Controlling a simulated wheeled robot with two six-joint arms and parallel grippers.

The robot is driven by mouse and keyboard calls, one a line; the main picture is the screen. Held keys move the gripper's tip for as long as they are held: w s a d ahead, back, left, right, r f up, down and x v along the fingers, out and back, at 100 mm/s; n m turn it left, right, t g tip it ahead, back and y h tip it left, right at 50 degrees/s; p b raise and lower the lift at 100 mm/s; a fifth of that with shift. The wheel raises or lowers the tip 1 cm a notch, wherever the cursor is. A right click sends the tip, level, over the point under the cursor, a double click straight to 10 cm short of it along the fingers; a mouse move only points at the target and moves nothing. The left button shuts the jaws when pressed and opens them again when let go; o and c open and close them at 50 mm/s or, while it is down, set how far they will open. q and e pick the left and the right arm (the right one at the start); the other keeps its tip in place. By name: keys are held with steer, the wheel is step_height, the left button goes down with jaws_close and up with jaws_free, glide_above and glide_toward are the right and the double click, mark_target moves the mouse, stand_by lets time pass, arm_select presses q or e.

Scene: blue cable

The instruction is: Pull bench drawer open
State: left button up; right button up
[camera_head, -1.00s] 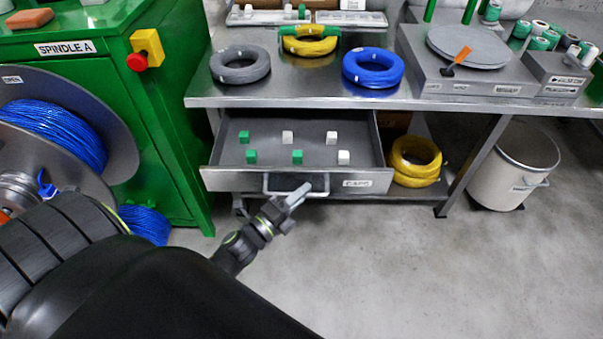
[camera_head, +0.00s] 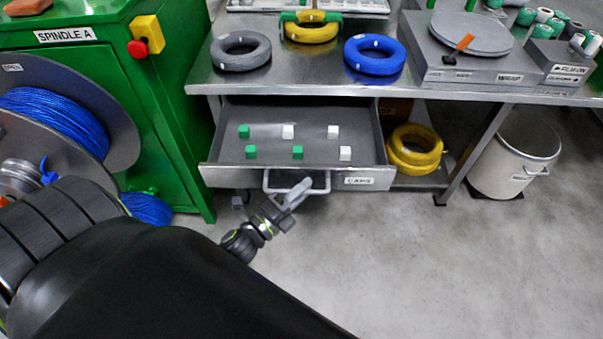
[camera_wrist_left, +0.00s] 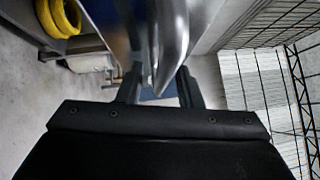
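The bench drawer (camera_head: 220,177) is pulled well out from under the steel bench, with its inside in view. Its U-shaped metal handle (camera_head: 270,181) is at the middle of the front. My left gripper (camera_head: 298,192) is at the right part of the handle, its fingers at the bar. In the left wrist view, the shiny curved handle (camera_wrist_left: 172,35) passes between the two fingers of my left gripper (camera_wrist_left: 159,80). The contact is partly hidden, but the drawer has moved with the gripper, so it looks shut on the handle. My right gripper is not in view.
Several green and white cubes lie in the drawer. Grey (camera_head: 241,62), yellow (camera_head: 312,36) and blue (camera_head: 374,66) cable coils lie on the bench (camera_head: 300,83). A white bin (camera_head: 514,165) stands right. A green cabinet (camera_head: 165,110) and spool are left. Floor in front is clear.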

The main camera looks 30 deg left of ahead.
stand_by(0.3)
